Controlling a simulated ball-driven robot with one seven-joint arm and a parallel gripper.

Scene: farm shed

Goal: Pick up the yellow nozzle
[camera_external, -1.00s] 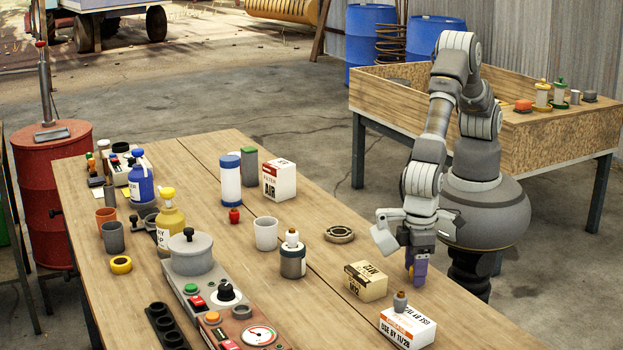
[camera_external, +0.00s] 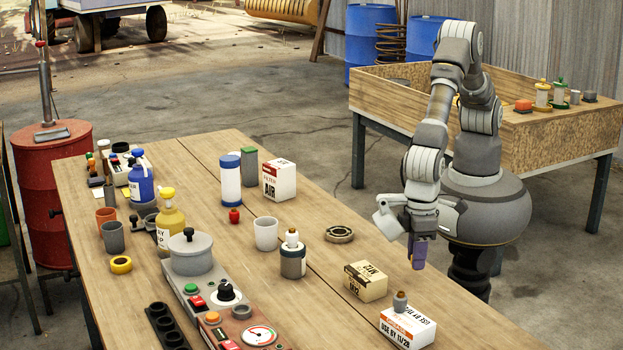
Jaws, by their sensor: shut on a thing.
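My gripper (camera_external: 418,262) points down above the right edge of the table, behind the tan M12 box. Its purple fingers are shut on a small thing. Only a small orange-yellow bit of the yellow nozzle (camera_external: 417,267) shows at the fingertips; the fingers hide the rest. The held nozzle appears to be clear of the tabletop.
A grey ring (camera_external: 339,234) lies to the left. A grey-and-white bottle (camera_external: 293,259) and white cup (camera_external: 266,233) stand farther left.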

